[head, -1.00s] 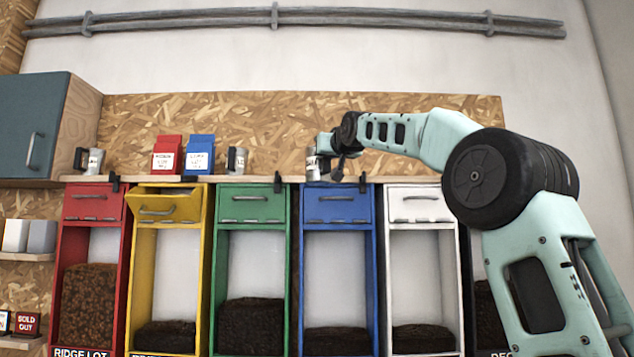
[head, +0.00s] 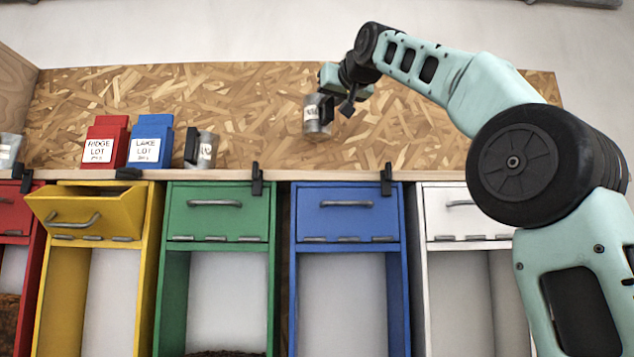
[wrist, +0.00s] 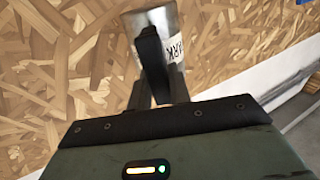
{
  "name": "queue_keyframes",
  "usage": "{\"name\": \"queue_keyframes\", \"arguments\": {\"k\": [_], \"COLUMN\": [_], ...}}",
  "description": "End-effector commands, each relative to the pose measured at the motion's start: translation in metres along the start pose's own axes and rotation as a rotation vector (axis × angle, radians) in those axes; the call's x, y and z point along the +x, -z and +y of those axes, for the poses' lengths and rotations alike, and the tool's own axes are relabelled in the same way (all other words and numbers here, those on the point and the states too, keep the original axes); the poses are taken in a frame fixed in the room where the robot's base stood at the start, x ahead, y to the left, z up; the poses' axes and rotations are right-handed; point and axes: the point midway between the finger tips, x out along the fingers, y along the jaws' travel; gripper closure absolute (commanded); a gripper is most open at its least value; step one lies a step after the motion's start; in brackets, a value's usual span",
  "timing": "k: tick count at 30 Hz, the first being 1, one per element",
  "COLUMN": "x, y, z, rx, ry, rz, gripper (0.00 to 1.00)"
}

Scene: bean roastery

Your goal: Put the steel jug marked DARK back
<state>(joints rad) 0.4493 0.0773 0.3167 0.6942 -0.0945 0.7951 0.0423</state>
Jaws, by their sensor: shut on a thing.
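A steel jug (head: 314,117) with a white label hangs in the air above the shelf over the blue bin. In the wrist view the jug (wrist: 163,18) shows a label (wrist: 176,50) ending in "ARK". My gripper (head: 331,106) is shut on the jug at its dark handle, on the right side in the head view. The gripper also shows in the wrist view (wrist: 155,75). The jug is nearly upright and clear of the shelf (head: 290,175). The gripper's far finger is partly hidden.
Another steel jug (head: 205,149) stands on the shelf above the green bin (head: 220,212). A third jug (head: 10,150) stands at the far left. Red (head: 105,143) and blue (head: 150,141) bags stand between them. The yellow bin's drawer (head: 85,214) is tipped open. The shelf above the blue bin (head: 347,212) is clear.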

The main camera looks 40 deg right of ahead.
Motion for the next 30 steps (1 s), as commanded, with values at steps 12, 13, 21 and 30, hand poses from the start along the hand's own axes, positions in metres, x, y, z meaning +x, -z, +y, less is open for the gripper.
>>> {"name": "queue_keyframes", "arguments": {"k": [12,13,21,30], "x": [-0.005,-0.005,-0.005,-0.005], "y": [-0.051,-0.053,-0.073,-0.097], "z": [-0.001,-0.001,-0.001,-0.001], "rx": [0.000,0.000,0.000,0.000], "ry": [0.000,0.002,0.000,0.002], "rz": [0.000,0.000,0.000,0.001], "gripper": [1.00,1.00,1.00,1.00]}}
